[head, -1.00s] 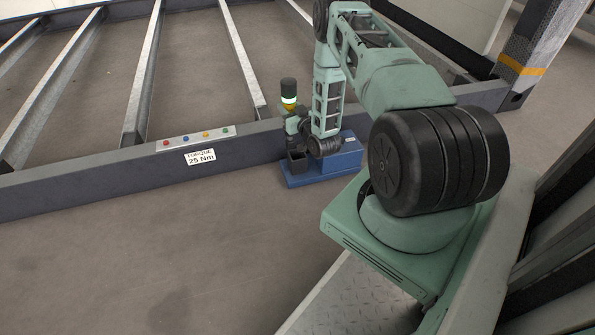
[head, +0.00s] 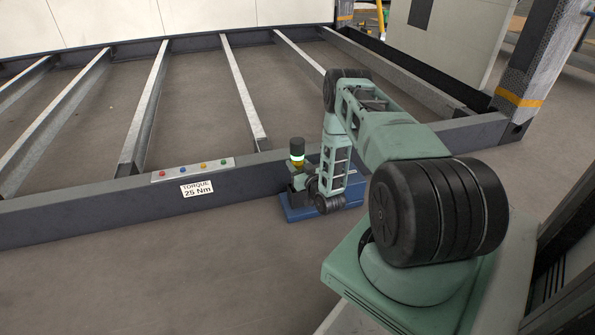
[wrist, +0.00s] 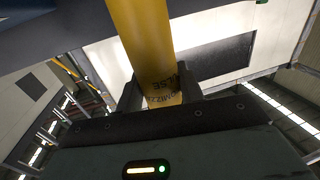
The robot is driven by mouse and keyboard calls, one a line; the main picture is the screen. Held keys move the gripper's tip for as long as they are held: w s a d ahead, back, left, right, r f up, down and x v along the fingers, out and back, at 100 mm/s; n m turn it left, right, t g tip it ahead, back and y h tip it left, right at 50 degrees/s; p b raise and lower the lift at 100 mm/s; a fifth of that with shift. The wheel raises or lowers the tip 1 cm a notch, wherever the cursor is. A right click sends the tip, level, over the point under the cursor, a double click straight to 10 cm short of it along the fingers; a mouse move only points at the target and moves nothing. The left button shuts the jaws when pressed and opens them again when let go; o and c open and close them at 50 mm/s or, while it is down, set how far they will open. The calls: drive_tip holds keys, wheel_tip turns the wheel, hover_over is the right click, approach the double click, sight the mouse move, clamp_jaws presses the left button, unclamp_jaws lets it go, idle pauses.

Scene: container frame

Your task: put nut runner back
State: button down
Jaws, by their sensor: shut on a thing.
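The nut runner (head: 297,150) stands upright, with a black top, a glowing green ring and a yellow body. It is over the left end of the blue dock (head: 300,213), which sits on the floor against the frame beam. My gripper (wrist: 160,90) is shut on the yellow body (wrist: 145,35), which shows between the two dark fingers in the wrist view. In the head view my wrist is low over the dock and hides much of it. The nut runner's lower end is hidden, so I cannot tell whether it is seated in the dock's dark holder.
The dark frame beam (head: 100,215) runs behind the dock, with a torque label (head: 197,189) and a strip of coloured buttons (head: 193,170). Metal crossbars (head: 146,105) lie beyond it. The floor in front (head: 170,280) is clear.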

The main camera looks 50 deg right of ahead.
drive_tip(key=shift+f, duration=0.4)
drive_tip(key=c, duration=0.9)
unclamp_jaws()
drive_tip(key=shift+f, duration=0.1)
drive_tip(key=shift+s+r, duration=0.1)
drive_tip(key=shift+r, duration=0.1)
drive_tip(key=p+v, duration=0.6)
drive_tip(key=v, duration=0.6)
drive_tip(key=shift+a, duration=0.15)
